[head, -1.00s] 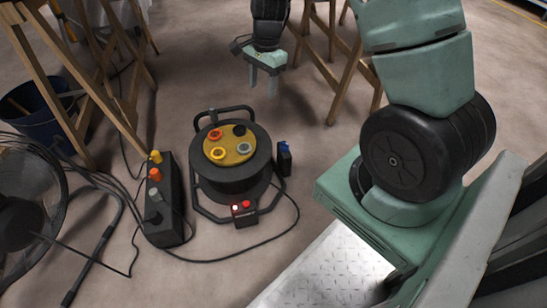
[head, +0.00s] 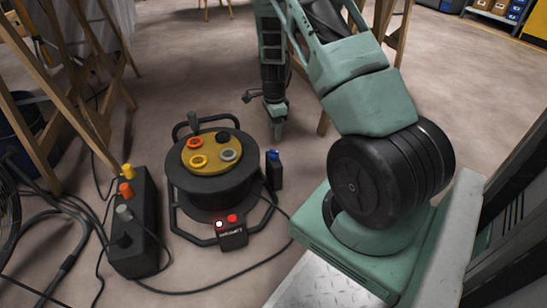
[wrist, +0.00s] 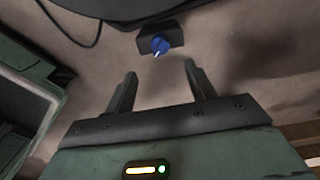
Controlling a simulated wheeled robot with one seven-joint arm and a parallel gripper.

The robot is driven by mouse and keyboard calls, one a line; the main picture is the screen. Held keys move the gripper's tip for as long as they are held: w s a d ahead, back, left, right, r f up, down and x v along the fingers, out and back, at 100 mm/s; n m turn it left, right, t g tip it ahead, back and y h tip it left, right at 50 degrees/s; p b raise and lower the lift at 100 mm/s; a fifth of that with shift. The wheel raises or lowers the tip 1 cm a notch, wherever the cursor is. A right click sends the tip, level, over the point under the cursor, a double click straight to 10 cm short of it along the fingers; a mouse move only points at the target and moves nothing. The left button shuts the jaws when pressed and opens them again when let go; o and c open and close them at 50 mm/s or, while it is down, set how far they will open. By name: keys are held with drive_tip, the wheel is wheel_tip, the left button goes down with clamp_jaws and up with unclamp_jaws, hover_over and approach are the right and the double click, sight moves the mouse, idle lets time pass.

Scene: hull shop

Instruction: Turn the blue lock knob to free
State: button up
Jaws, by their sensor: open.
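The blue lock knob (head: 272,155) sits on top of a small black box (head: 274,175) at the right side of the cable reel. In the wrist view the blue knob (wrist: 160,45) shows a pale pointer line on its face, and the black box (wrist: 176,38) is behind it. My gripper (head: 278,130) is beyond the knob in the head view, apart from it. In the wrist view my gripper (wrist: 158,82) is open and empty, its two fingers either side of the knob's line but short of it.
The black cable reel (head: 215,185) has a yellow top (head: 212,151) with several coloured sockets. A red-lit switch box (head: 231,231) is on its front. A black box with coloured plugs (head: 134,225) stands left. Cables lie on the floor. Wooden trestles (head: 75,90) stand behind.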

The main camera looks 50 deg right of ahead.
sight(274, 151)
wheel_tip(274, 151, down, 11)
drive_tip(key=b, duration=0.6)
drive_tip(key=shift+c, duration=0.3)
drive_tip(key=c, duration=0.9)
